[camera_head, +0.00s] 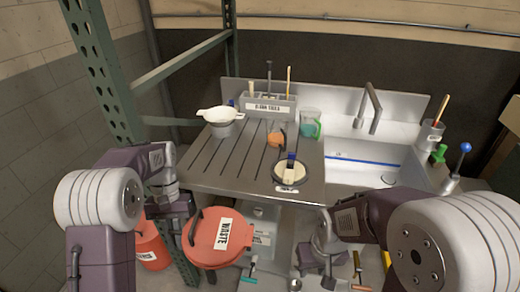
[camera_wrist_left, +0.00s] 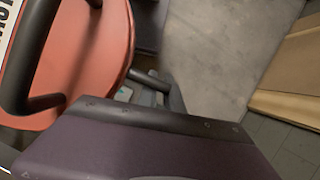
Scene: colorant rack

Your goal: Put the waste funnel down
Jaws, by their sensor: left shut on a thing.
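The round orange-red piece labelled WASTE (camera_head: 219,236), which I take for the waste funnel, is in front of the drainboard's left front edge. It has a black loop handle (camera_head: 193,228) on its left side. My left gripper (camera_head: 184,222) is at that handle and shut on it; the fingertips are largely hidden. In the left wrist view the orange-red disc (camera_wrist_left: 90,60) and its black handle (camera_wrist_left: 22,60) fill the upper left. My right gripper (camera_head: 322,278) hangs low in front of the counter, and its finger opening is unclear.
A ribbed drainboard (camera_head: 215,165) bears a white bowl-shaped piece on a pot (camera_head: 222,118), a green beaker (camera_head: 310,124) and a round cream item (camera_head: 290,173). A sink (camera_head: 360,165) lies right. A red container (camera_head: 150,245) stands lower left, beside a green metal post (camera_head: 105,75).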

